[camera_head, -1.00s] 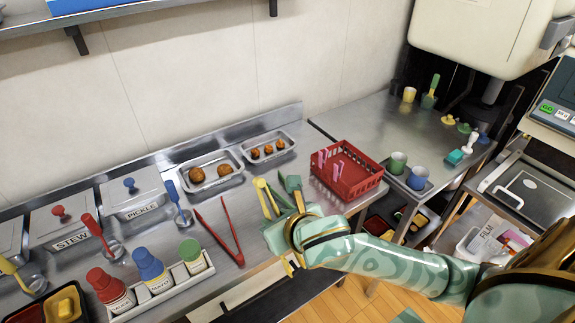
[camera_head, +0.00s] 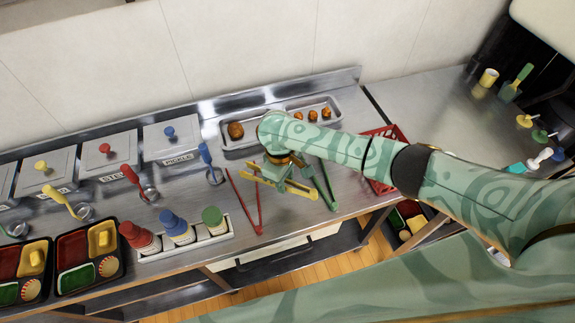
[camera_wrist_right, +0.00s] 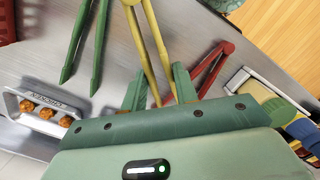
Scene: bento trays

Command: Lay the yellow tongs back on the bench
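The yellow tongs (camera_head: 262,178) are in my right gripper (camera_head: 285,182), over the steel bench between the red and the green tongs. In the right wrist view the yellow tongs (camera_wrist_right: 150,45) run between the two green fingers of my right gripper (camera_wrist_right: 160,72), which appear shut on them. The tongs look a little above the bench; any contact with it cannot be made out. The steel bench (camera_head: 340,200) shows bare metal around them. My left gripper is not in view.
Red tongs (camera_head: 243,200) lie left of the yellow ones, green tongs (camera_head: 328,185) right. A bottle rack (camera_head: 185,246) stands front left.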

